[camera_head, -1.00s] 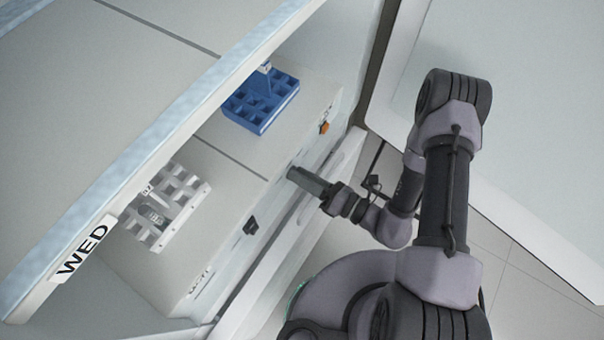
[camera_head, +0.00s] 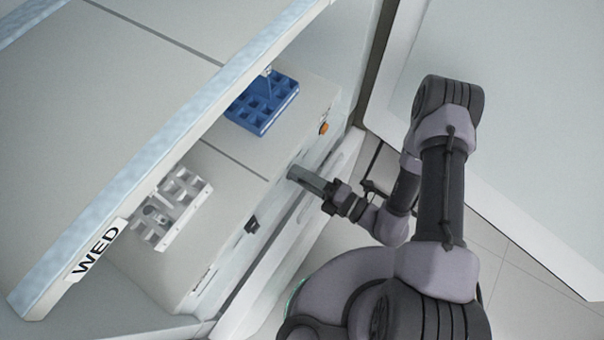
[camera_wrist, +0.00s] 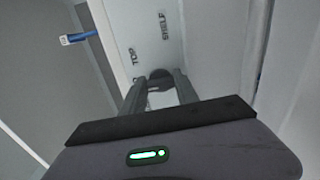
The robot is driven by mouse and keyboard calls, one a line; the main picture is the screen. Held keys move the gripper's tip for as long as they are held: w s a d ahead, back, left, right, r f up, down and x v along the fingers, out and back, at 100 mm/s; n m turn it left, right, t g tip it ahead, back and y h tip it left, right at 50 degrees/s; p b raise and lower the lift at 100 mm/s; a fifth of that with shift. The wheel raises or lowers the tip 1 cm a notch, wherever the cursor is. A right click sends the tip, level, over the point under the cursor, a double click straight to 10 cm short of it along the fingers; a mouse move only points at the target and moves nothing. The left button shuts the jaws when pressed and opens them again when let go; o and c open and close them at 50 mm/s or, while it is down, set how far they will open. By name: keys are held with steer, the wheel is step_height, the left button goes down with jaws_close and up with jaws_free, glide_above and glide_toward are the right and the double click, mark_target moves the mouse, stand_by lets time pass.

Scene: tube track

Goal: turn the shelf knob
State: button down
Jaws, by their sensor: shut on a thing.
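My gripper (camera_head: 292,174) reaches the front panel of the cabinet, with its fingertips against the panel. In the wrist view my gripper (camera_wrist: 160,84) has its two fingers closed around a small dark round knob (camera_wrist: 160,73). The panel around this knob carries the words TOP and SHELF. In the head view the fingers hide the knob. A shelf (camera_head: 165,130) with a WED label runs diagonally above the racks.
A blue rack (camera_head: 244,119) and a white rack (camera_head: 182,214) stand under the shelf. An orange control (camera_head: 323,128) and another black knob (camera_head: 251,226) sit on the panel either side of my gripper. A pale panel stands behind my arm.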

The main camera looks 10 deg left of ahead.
steer(key=shift+m, duration=0.3)
steer(key=c, duration=0.9)
jaws_free()
